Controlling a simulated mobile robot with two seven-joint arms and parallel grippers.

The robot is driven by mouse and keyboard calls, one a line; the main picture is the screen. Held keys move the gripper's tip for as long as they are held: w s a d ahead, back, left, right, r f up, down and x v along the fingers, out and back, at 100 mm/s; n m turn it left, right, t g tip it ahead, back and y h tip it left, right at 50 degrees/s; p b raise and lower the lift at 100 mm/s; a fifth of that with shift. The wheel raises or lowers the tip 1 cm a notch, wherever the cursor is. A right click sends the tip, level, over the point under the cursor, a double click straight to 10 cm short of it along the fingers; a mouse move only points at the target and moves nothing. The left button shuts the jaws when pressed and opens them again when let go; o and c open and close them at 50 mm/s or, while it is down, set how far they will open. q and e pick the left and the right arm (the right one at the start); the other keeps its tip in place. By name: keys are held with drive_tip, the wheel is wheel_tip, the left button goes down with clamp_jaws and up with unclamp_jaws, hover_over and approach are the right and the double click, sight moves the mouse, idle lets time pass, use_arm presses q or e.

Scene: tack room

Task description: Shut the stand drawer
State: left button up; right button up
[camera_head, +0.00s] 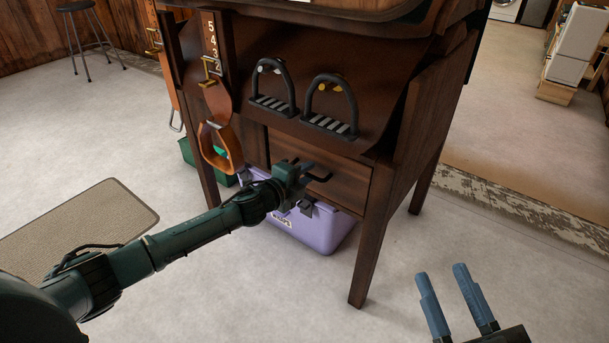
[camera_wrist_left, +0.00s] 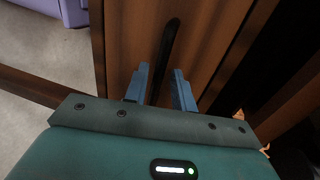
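The stand drawer (camera_head: 345,189) has a brown wooden front under the dark wooden stand, with a black bar handle (camera_head: 318,178). How far the drawer stands out is hard to tell. My left gripper (camera_head: 306,170) is at the drawer front, by the handle. In the left wrist view its two blue fingers (camera_wrist_left: 161,85) are apart, with the dark handle (camera_wrist_left: 172,42) running between them in front of the drawer's wood (camera_wrist_left: 130,35). I see no clear contact. My right gripper (camera_head: 455,290) is at the lower right, open and empty, over the floor.
A purple bin (camera_head: 325,232) stands under the drawer, and a green bin (camera_head: 190,153) is behind at left. Two black stirrups (camera_head: 330,105) sit on the stand's sloped panel. An orange strap loop (camera_head: 215,150) hangs at left. The stand's front leg (camera_head: 365,265) is right of the drawer.

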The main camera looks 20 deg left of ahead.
use_arm(q)
drive_tip(key=shift+o, duration=0.3)
use_arm(e)
drive_tip(key=shift+r, duration=0.1)
use_arm(q)
drive_tip(key=shift+s, duration=0.15)
drive_tip(key=shift+s+a+r, duration=0.1)
drive_tip(key=shift+s+a, duration=0.1)
drive_tip(key=shift+s, duration=0.1)
drive_tip(key=p+v, duration=0.4)
drive_tip(key=v, duration=0.8)
use_arm(e)
drive_tip(key=shift+d+f+n+h, duration=0.3)
drive_tip(key=shift+d+h, duration=0.1)
drive_tip(key=shift+h, duration=0.1)
use_arm(q)
drive_tip(key=shift+s, duration=0.15)
use_arm(e)
drive_tip(key=shift+r, duration=0.15)
